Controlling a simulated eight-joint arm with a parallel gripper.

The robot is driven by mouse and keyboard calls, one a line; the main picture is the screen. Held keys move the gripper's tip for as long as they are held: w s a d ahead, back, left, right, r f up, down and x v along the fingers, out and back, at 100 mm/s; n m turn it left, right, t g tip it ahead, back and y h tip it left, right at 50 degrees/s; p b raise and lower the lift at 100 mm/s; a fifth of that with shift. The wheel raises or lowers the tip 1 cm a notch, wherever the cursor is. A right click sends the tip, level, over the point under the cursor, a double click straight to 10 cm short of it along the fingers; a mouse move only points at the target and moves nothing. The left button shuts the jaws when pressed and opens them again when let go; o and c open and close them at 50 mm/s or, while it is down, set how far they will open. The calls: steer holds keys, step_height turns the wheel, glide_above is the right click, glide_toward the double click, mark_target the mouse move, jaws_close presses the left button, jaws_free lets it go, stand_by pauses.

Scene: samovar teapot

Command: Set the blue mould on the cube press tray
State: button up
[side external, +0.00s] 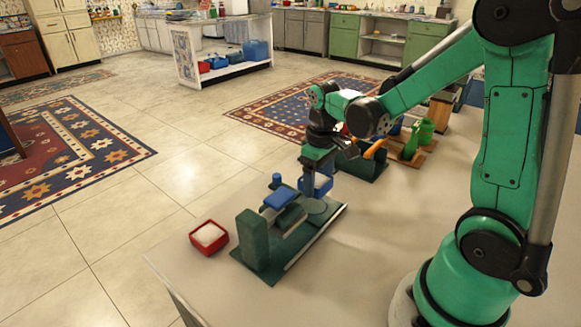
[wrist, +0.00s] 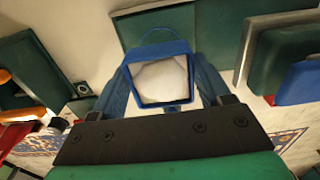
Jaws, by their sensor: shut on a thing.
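The blue mould (wrist: 160,47) is a square blue frame with white filling, held between the two fingers of my gripper (wrist: 163,75) in the wrist view. In the side view my gripper (side external: 317,165) points down, and part of the blue mould (side external: 322,184) shows at its fingers. The cube press (side external: 252,240) is green with blue parts and lies along the table below and left of my gripper. My gripper is over its right end, near a round grey-green plate (side external: 318,208). I cannot tell whether the mould touches the press.
A red mould (side external: 208,237) with white filling sits left of the press near the table edge. Behind my gripper stand a dark green stand (side external: 362,165), an orange item (side external: 374,148) and a green watering can (side external: 412,143). The table (side external: 370,235) is clear right of the press.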

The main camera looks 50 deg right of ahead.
mark_target(318, 187)
steer(key=shift+f, duration=2.1)
steer(key=shift+f, duration=0.15)
steer(key=o, duration=1.2)
steer(key=shift+o, duration=0.2)
step_height(318, 187, up, 12)
steer(key=shift+r, duration=0.1)
steer(key=a+t, duration=0.2)
steer(key=s+a+t, duration=0.1)
steer(key=a+t, duration=0.1)
steer(key=a, duration=0.1)
steer(key=s+a+t, duration=0.1)
steer(key=a+t, duration=0.1)
steer(key=a, duration=0.1)
steer(key=shift+a+r, duration=0.15)
steer(key=shift+a, duration=0.1)
steer(key=shift+s+a+t, duration=0.1)
steer(key=shift+a+t, duration=0.4)
steer(key=shift+t, duration=0.1)
